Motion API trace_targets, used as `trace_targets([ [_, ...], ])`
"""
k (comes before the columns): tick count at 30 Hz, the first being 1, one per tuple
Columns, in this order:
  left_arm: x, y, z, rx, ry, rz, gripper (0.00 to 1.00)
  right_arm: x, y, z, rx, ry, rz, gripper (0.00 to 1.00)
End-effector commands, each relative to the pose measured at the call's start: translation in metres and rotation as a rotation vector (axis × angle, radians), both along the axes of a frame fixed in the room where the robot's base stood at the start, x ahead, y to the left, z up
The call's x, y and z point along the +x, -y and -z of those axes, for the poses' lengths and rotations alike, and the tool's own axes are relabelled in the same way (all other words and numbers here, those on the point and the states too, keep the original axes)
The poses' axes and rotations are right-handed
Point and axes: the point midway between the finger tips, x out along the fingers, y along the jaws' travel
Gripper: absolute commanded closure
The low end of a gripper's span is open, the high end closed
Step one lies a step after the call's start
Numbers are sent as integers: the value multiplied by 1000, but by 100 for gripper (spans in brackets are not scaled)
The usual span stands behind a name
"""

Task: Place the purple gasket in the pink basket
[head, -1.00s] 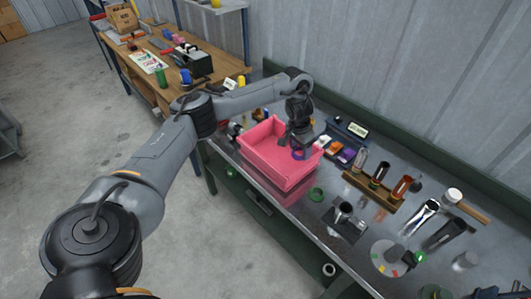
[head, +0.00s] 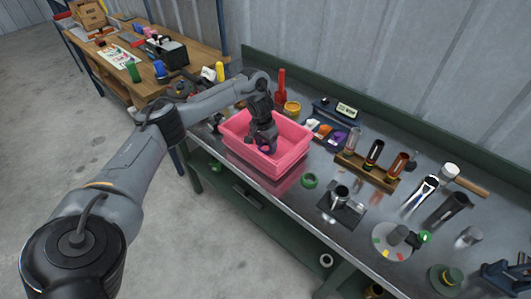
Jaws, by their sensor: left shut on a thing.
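The pink basket (head: 291,165) stands on the metal workbench, left of its middle. My left gripper (head: 264,146) points down inside the basket's opening. It is shut on the purple gasket (head: 266,150), a small ring of which only a part shows at the fingertips. I cannot tell whether the gasket touches the basket floor. My right gripper is not in view.
A green ring (head: 309,181) lies on the bench right of the basket. A yellow ring (head: 292,108) and a red object (head: 281,87) stand behind it. A blue bin (head: 334,136) with small parts and a wooden rack (head: 365,172) of cylinders are to the right.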

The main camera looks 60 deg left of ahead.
Motion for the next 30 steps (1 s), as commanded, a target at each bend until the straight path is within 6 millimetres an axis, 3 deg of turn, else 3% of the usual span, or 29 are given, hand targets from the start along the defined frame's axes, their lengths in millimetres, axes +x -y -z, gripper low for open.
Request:
trace_targets([
  [3,0,0,16,-1,-2,-1,67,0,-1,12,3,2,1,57],
  [9,-1,0,34,-1,-2,0,67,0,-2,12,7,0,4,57],
  [21,0,0,37,0,-1,0,67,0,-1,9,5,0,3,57],
  [22,0,0,37,0,0,0,34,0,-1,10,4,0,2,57],
  [26,0,0,37,0,0,0,14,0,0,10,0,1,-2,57],
  [30,0,0,37,0,0,0,11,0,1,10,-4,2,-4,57],
])
